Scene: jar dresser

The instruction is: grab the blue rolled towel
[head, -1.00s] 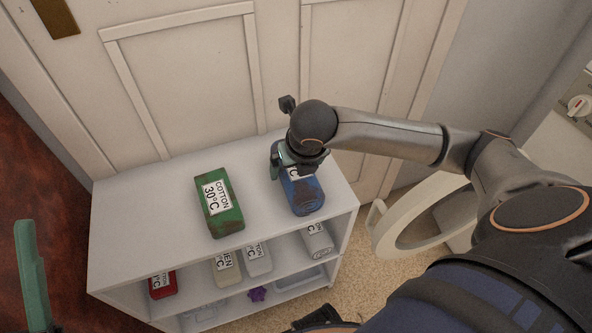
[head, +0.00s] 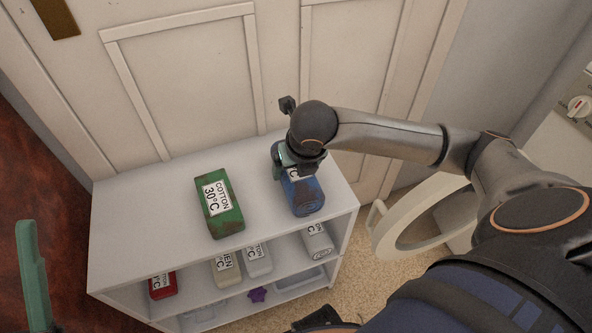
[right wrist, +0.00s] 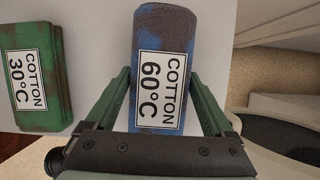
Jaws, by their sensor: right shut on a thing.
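The blue rolled towel (head: 305,197) lies on top of the white shelf unit near its right end. It has a white label and brown stains. In the right wrist view the towel (right wrist: 164,35) shows its "COTTON 60°C" label. My right gripper (head: 283,162) is over the towel's far end, with a green finger on either side, shut on it. In the right wrist view the fingers flank the towel at its labelled end. Part of the towel is hidden under my wrist in the head view. My left gripper shows only as a green finger (head: 33,275) at the left edge.
A green folded towel (head: 228,218) labelled "COTTON 30°C" lies left of the blue one, with a gap between. The white shelf unit (head: 130,205) holds red, cream, white and grey rolls on its middle shelf. A door stands behind. An open round appliance door (head: 385,245) is at right.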

